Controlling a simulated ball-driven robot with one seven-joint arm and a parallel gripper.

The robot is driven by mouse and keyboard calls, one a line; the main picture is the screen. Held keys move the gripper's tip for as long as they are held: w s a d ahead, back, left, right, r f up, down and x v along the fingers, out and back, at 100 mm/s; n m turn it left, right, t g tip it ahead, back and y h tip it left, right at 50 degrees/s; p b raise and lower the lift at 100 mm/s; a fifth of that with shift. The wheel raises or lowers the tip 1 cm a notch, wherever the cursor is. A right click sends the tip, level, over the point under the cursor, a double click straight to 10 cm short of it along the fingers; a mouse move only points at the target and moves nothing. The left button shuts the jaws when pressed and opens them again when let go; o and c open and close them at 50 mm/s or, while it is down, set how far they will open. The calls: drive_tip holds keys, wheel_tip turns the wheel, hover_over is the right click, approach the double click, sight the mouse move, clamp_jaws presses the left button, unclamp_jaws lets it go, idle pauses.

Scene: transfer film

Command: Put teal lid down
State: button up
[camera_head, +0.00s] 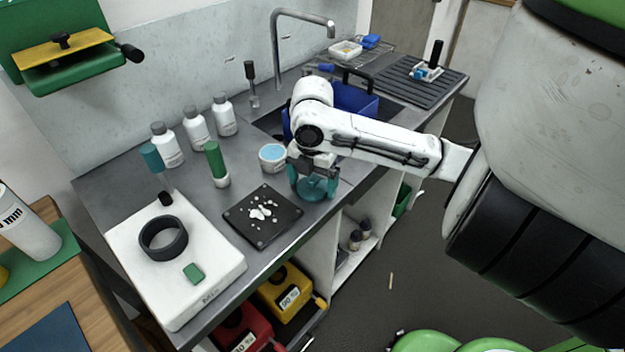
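The teal lid (314,188) is a round disc at the right front part of the grey counter, low over the surface or on it; I cannot tell which. My gripper (313,184) points down over it, with one teal-coloured finger at each side. No clear gap shows between the fingers and the lid's edges, so it looks shut on the lid. The gripper body hides part of the lid's far side. An open white jar with light blue contents (272,157) stands just left of my gripper.
A black plate with white bits (240,222) lies left of the lid. A white device with a black ring (210,255), white bottles (196,130) and a green-topped tube (215,165) stand further left. A blue bin (352,101) is behind my arm. The counter's front edge is close.

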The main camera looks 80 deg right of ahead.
sight(313, 178)
drive_tip(key=shift+o, duration=0.4)
drive_tip(key=shift+r, duration=0.15)
drive_tip(key=shift+r, duration=0.25)
wheel_tip(313, 178, up, 12)
drive_tip(key=p, duration=0.1)
drive_tip(key=shift+f, duration=0.25)
drive_tip(key=shift+r, duration=0.1)
